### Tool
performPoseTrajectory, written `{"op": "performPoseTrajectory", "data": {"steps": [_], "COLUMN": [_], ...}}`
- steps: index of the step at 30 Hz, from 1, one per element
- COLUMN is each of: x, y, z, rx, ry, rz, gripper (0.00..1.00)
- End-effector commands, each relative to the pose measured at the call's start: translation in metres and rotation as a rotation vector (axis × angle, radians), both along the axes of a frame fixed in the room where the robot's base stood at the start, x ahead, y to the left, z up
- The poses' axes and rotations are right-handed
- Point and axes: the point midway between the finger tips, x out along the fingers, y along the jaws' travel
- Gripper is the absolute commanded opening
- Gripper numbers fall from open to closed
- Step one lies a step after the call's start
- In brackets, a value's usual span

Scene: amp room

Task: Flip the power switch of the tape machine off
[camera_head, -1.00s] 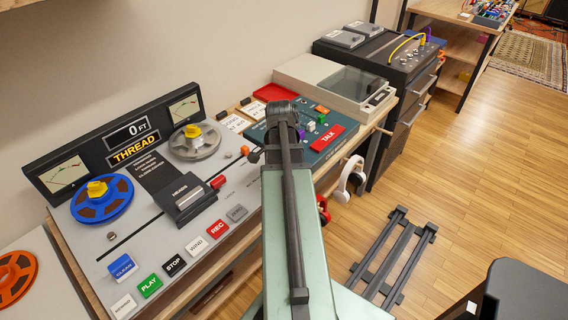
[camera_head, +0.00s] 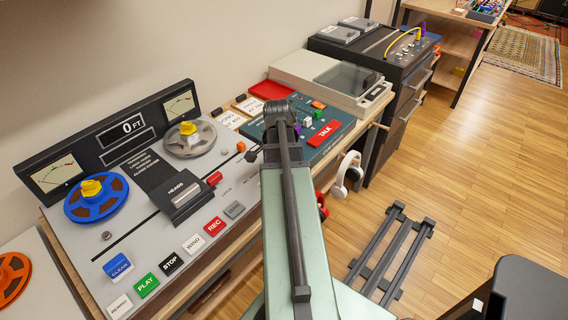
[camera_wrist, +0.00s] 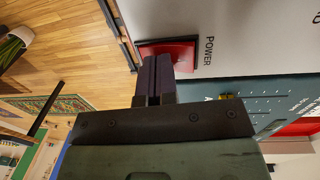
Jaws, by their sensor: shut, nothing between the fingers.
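The tape machine (camera_head: 140,238) lies on the left, with a blue reel (camera_head: 96,197) and a grey reel (camera_head: 190,140). Its upper display (camera_head: 125,128) reads 0 FT, and the smaller display (camera_head: 129,145) below is dark. In the wrist view a red power switch (camera_wrist: 184,53) in a dark frame sits beside the word POWER. My gripper (camera_wrist: 159,62) is shut and empty, its fingertips at the switch and overlapping it in the picture. I cannot tell whether they touch it. In the head view my arm hides the gripper and the switch.
A teal panel with a red TALK button (camera_head: 324,133) adjoins on the right. A lidded beige unit (camera_head: 308,75) and a dark cabinet (camera_head: 376,70) stand beyond. Headphones (camera_head: 350,172) hang at the front edge. A dark rack (camera_head: 390,255) lies on the open wooden floor.

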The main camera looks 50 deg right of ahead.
Motion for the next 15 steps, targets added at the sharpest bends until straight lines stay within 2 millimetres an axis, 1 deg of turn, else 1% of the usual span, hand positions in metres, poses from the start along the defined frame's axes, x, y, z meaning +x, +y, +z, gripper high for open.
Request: {"op": "performPoseTrajectory", "data": {"steps": [6, 15], "x": [0.0087, 0.0087], "y": [-0.0008, -0.0004], "z": [0.0036, 0.0046], "rx": [0.001, 0.001], "ry": [0.0, 0.0], "rz": [-0.001, 0.0], "gripper": [0.0, 0.0]}}
